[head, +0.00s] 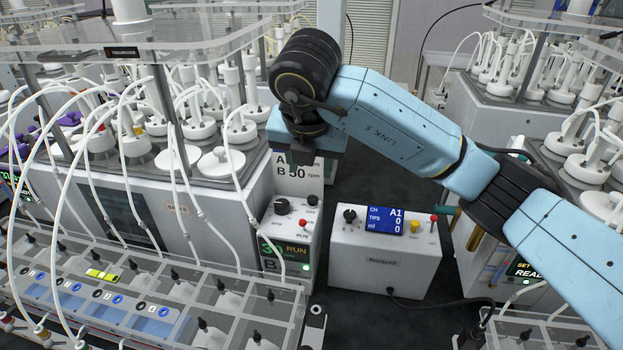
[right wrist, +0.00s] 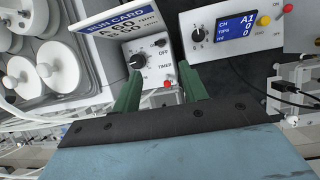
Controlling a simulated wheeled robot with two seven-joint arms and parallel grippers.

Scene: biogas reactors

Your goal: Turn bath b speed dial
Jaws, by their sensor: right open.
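The bath B speed dial (head: 282,206) is a black round knob on the white control panel (head: 284,230), below a card reading "B 50 rpm". In the right wrist view the dial (right wrist: 137,61) sits just beyond the tip of the left-hand green finger, not between the fingers. My right gripper (head: 303,158) hangs above the panel, in front of the card's top. In the right wrist view the gripper (right wrist: 161,74) is open and empty. My left gripper is not in view.
A red button (head: 303,222) and a small black knob (head: 312,200) share the panel. A white Marquell box (head: 385,262) stands to the right. Reactor vessels with white lids (head: 221,162) stand behind.

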